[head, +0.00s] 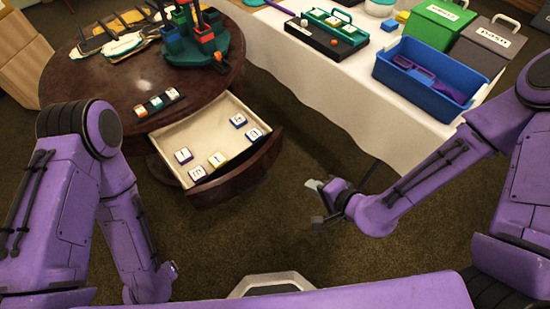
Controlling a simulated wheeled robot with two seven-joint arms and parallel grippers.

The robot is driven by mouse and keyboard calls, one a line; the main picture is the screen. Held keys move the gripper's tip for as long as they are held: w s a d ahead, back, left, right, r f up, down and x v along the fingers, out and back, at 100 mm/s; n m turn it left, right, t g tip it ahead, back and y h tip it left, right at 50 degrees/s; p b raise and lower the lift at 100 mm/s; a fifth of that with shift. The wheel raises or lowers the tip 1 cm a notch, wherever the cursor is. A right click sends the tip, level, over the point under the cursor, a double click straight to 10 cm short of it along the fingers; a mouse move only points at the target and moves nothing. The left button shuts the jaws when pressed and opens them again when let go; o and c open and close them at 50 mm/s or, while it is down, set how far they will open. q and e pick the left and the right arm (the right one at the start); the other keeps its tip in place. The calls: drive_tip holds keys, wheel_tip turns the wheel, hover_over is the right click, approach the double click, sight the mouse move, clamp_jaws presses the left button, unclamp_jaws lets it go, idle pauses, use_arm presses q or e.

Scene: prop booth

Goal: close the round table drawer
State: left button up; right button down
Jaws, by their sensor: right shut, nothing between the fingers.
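The round table (85,80) is dark brown wood and stands at the left. Its drawer (237,175) is pulled out toward the lower right. The drawer's pale inside shows, with several small white tiles with coloured edges lying in it. My right gripper (316,203) is shut and empty, to the right of the drawer front and apart from it, over the carpet. My left arm reaches down at the left, in front of the table. Its gripper does not show.
On the table are a green and red rack (196,45), a dark strip with small blocks (158,103) and flat tools. A white-clothed table (330,85) at the right holds a blue crate (425,90) and a green box (435,30). Bare carpet (290,150) lies between.

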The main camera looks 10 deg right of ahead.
wheel_tip(320, 180, up, 3)
drive_tip(key=a+t+y+b, duration=0.1)
drive_tip(key=a+y, duration=0.1)
drive_tip(key=b, duration=0.1)
approach(268, 154)
drive_tip(key=shift+h, duration=0.3)
drive_tip(key=x, duration=0.5)
drive_tip(key=shift+w+a+f, duration=0.2)
drive_tip(key=shift+a, duration=0.05)
use_arm(q)
drive_tip(key=f, duration=0.1)
drive_tip(key=s+f, duration=0.1)
drive_tip(key=f, duration=0.1)
use_arm(e)
drive_tip(key=shift+w+a, duration=0.2)
drive_tip(key=shift+w, duration=0.05)
